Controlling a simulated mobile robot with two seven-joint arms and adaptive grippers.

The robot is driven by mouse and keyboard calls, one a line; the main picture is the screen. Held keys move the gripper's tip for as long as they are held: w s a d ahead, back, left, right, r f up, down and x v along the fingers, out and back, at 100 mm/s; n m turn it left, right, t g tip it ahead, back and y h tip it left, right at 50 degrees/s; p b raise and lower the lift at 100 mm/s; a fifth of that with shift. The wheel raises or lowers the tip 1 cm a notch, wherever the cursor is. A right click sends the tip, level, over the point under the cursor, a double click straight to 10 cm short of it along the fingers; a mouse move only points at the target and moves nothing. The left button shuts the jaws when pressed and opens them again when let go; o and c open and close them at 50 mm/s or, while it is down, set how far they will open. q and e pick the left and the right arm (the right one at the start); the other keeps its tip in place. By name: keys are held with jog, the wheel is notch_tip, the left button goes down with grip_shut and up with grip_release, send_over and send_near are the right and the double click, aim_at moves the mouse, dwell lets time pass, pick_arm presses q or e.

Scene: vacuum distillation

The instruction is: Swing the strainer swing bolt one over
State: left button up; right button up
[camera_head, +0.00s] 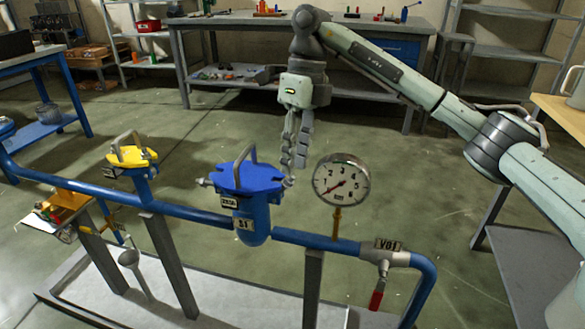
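The blue strainer (257,215) stands on the blue pipe near the middle, with a flat blue lid (240,178) and a grey loop handle on top. A small metal swing bolt (288,181) shows at the lid's right edge, and another (204,182) at its left edge. I cannot tell which is number one. My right gripper (293,158) points down just above the right bolt, with a small visible gap between fingertips and bolt. Its two fingers look close together from this angle, so their opening is unclear. No object shows between them. My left gripper is out of view.
A pressure gauge (341,181) stands close right of the gripper. Valve V01 (389,253) with a red handle is at lower right. A yellow-lidded strainer (131,157) is on the left. A workbench (205,22) stands behind, with open floor between.

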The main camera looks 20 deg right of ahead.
aim_at(285, 185)
jog(key=shift+x, duration=1.45)
grip_shut()
jog(key=shift+r, duration=0.1)
